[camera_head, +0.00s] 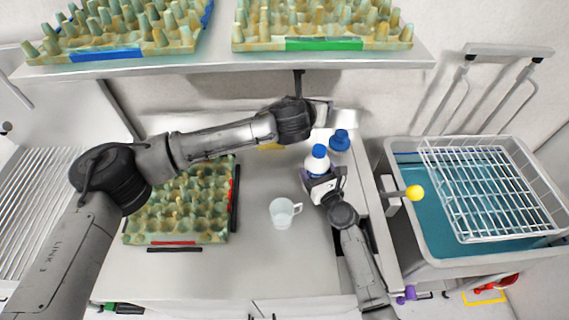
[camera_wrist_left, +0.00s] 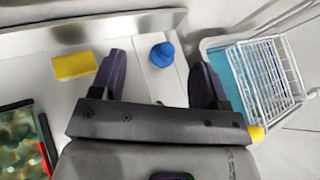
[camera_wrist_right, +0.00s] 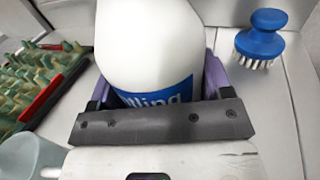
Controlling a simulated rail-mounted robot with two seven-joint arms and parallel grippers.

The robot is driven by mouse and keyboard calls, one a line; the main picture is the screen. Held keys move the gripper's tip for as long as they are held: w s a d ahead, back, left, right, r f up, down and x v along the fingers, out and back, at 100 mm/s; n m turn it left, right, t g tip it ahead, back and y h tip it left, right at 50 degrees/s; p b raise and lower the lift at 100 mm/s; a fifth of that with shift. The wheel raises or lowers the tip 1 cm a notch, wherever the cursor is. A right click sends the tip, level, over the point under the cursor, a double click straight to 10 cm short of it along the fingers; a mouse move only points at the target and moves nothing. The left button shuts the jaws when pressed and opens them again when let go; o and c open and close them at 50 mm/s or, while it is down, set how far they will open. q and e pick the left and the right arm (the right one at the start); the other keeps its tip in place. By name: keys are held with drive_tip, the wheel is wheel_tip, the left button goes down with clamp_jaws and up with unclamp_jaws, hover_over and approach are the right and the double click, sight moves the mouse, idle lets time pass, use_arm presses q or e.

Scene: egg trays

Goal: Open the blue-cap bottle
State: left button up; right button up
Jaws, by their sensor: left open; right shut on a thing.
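The white bottle with a blue cap (camera_head: 319,152) stands near the right side of the counter, roughly upright; I cannot tell whether its base touches the counter. My right gripper (camera_head: 322,186) is shut around its body. In the right wrist view the white bottle body (camera_wrist_right: 150,50) with a blue label sits between the purple fingers, and its cap is out of frame. My left gripper (camera_head: 320,112) is open and empty, behind the bottle in the head view. In the left wrist view its fingers (camera_wrist_left: 160,78) are spread wide. The cap is on the bottle.
A blue brush (camera_head: 340,139) stands right behind the bottle; it also shows in the left wrist view (camera_wrist_left: 162,54). A mug (camera_head: 282,213) stands left of the bottle. An egg tray (camera_head: 190,238) lies left. A yellow sponge (camera_wrist_left: 73,66) is near the back wall. A sink (camera_head: 430,250) with a rack is right.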

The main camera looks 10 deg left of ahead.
use_arm(q)
drive_tip(key=s+a+f+m+g+y, duration=0.1)
drive_tip(key=s+a+f+m+g, duration=0.15)
drive_tip(key=s+g, duration=0.4)
drive_tip(key=s+a+f+m+g+y, duration=0.1)
drive_tip(key=s+a+m+g, duration=0.15)
drive_tip(key=s, duration=0.75)
hover_over(319, 148)
drive_tip(key=s, duration=0.2)
drive_tip(key=shift+w+a+g, duration=0.25)
drive_tip(key=shift+a+g, duration=0.05)
drive_tip(key=x, duration=0.3)
drive_tip(key=shift+f, duration=0.1)
drive_tip(key=shift+x, duration=0.9)
drive_tip(key=shift+c, duration=0.4)
